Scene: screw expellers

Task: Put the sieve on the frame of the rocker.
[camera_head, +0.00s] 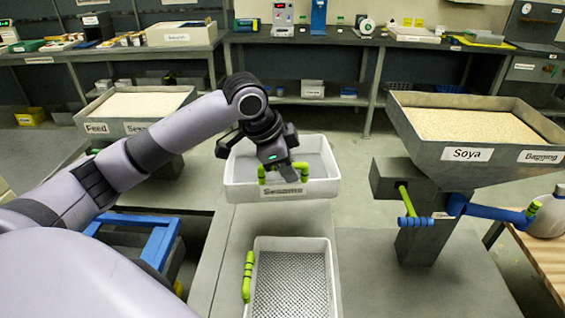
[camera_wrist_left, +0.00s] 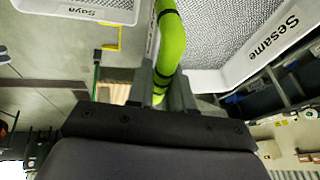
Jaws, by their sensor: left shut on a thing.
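My left gripper (camera_head: 283,168) is shut on the green handle of a white sieve (camera_head: 232,180) labelled Sesame, with a grey mesh floor. In the left wrist view, the handle (camera_wrist_left: 167,42) runs between the fingers (camera_wrist_left: 162,92), and part of the sieve's labelled wall (camera_wrist_left: 275,40) shows. In the head view this sieve appears level over the grey table's far end. A second white sieve (camera_head: 290,285) with a green handle lies nearer, cut off below. A blue frame (camera_head: 158,243), perhaps the rocker's, stands low at left, partly behind my arm. My right gripper is not in view.
A grain hopper (camera_head: 468,153) labelled Soya stands at right, with blue and green handles below it. A similar hopper (camera_head: 115,126) labelled Feed stands at left, partly behind my arm. A workbench (camera_head: 330,38) runs along the back.

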